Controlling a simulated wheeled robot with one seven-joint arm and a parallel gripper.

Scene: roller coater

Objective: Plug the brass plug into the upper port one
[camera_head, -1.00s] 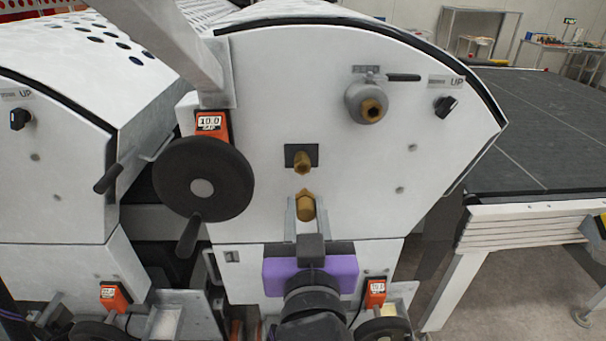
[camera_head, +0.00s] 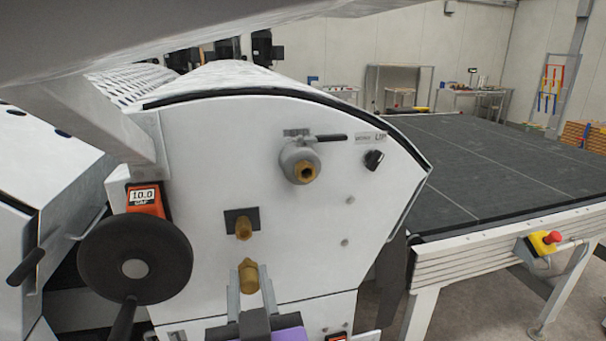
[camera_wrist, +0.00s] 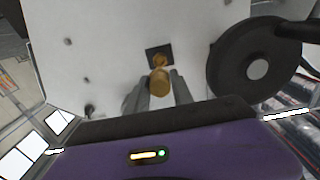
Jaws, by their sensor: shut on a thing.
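My gripper (camera_head: 249,279) is shut on the brass plug (camera_head: 249,274), which points up between its two grey fingers. In the wrist view the plug (camera_wrist: 159,83) sits between the fingertips, in front of the machine's white panel. A brass port on a dark square plate (camera_head: 243,229) is just above the plug, with a visible gap in the head view. In the wrist view this port (camera_wrist: 160,60) is partly overlapped by the plug's tip. A second brass port in a round grey fitting (camera_head: 304,171) is higher and to the right. I cannot read any port number.
A black handwheel (camera_head: 135,261) with an orange 10.0 counter (camera_head: 145,199) stands to the left of the ports. A black lever (camera_head: 330,138) and a black knob (camera_head: 374,160) are at the upper right. A dark conveyor (camera_head: 480,165) runs off to the right.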

